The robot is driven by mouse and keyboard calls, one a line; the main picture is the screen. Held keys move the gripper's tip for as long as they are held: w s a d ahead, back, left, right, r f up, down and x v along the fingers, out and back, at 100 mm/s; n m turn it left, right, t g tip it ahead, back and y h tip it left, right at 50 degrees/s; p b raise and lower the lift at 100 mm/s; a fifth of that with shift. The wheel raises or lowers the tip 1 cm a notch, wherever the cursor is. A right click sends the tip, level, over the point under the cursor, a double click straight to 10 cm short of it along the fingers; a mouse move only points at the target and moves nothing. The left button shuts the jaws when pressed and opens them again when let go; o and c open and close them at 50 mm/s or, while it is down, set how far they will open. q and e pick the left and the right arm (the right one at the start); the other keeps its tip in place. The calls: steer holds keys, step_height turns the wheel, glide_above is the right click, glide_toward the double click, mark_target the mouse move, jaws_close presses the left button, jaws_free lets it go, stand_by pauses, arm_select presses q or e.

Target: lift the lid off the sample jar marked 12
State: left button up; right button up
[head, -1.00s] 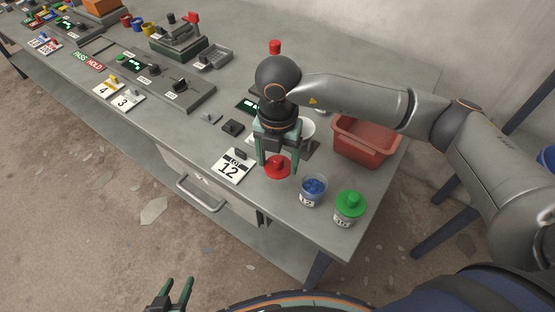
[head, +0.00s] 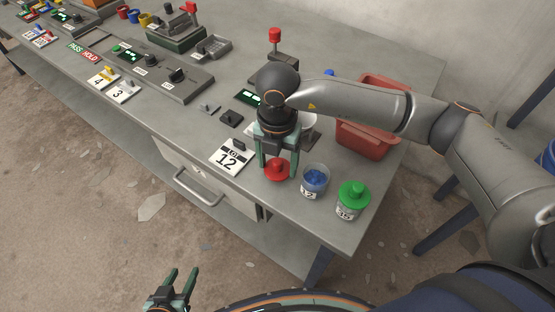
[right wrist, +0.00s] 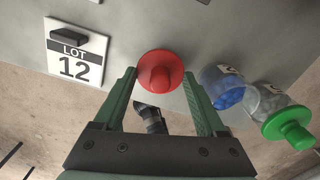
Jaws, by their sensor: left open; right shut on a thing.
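The sample jar marked 12 (head: 314,182) stands upright and open-topped near the bench's front right corner, with blue contents showing. It also appears in the right wrist view (right wrist: 222,90). A red lid (head: 277,170) with a knob is left of the jar, apart from it. My right gripper (head: 278,173) points down and is shut on this lid, one finger at each side of its rim in the right wrist view (right wrist: 160,72). I cannot tell whether the lid touches the bench. My left gripper (head: 181,278) is open and empty, in front of the bench.
A jar with a green lid (head: 352,195) stands right of jar 12. A LOT 12 card (head: 230,157) lies left of the red lid. A red bin (head: 365,140) is behind the jars. Switch panels and number cards spread to the left. The bench's front edge is close.

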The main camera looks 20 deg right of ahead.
stand_by(0.4)
stand_by(0.6)
steer(key=shift+f+b, duration=0.6)
steer(key=shift+b, duration=0.1)
stand_by(0.5)
stand_by(0.4)
steer(key=o, duration=1.3)
steer(key=shift+c, duration=0.2)
steer(key=shift+r, duration=0.1)
